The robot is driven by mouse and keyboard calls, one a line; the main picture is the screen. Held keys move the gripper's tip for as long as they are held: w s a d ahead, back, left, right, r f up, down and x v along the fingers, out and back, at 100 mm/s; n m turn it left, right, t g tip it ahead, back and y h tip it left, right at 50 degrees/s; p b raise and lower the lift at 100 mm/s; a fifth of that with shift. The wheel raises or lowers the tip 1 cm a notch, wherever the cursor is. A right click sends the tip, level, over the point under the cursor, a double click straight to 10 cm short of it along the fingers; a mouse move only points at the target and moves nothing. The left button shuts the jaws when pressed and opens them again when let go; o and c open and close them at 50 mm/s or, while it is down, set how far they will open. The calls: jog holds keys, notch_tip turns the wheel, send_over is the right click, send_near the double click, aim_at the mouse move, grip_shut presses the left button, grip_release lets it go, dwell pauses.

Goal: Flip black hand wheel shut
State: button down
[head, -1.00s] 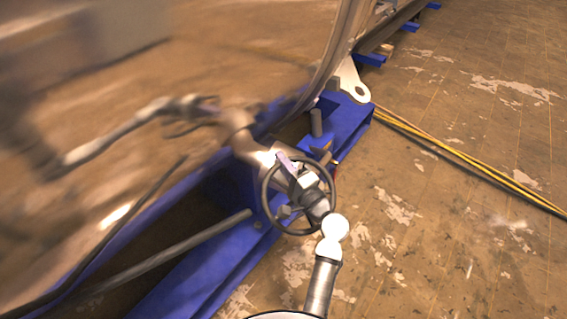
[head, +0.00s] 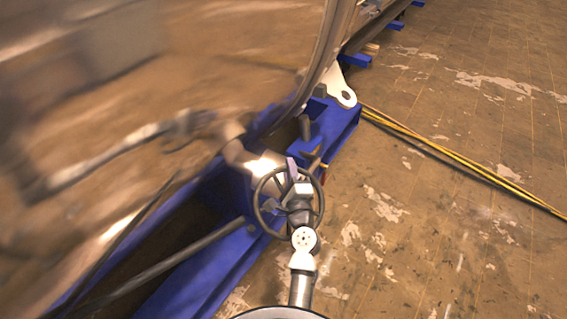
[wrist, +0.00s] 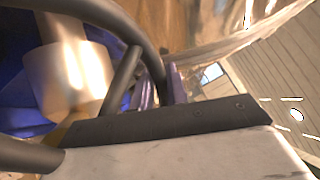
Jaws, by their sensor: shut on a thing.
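The black hand wheel (head: 257,207) is a spoked ring at the blue frame, beside the large shiny metal vessel. In the wrist view its dark rim (wrist: 141,30) curves down from the top, with a spoke beside it. My gripper (head: 292,175) lies over the wheel in the head view and hides part of its middle and spokes. In the wrist view the purple fingers of my gripper (wrist: 160,87) are shut around the rim, past the dark edge of the gripper body. The exact contact is partly hidden by that body.
The blue support frame (head: 213,262) runs along the vessel (head: 100,110), with a grey bar (head: 190,250) crossing it left of the wheel. Yellow cables (head: 455,160) lie on the floor to the right. The worn floor (head: 460,240) there is otherwise open.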

jog(key=shift+d+f+m+h+p, duration=0.2)
jog(key=shift+d+m+h+p, duration=0.35)
jog(key=shift+m+h+p, duration=0.45)
jog(key=c, duration=1.4)
grip_release()
jog(key=shift+d, duration=0.1)
jog(key=shift+c, duration=0.2)
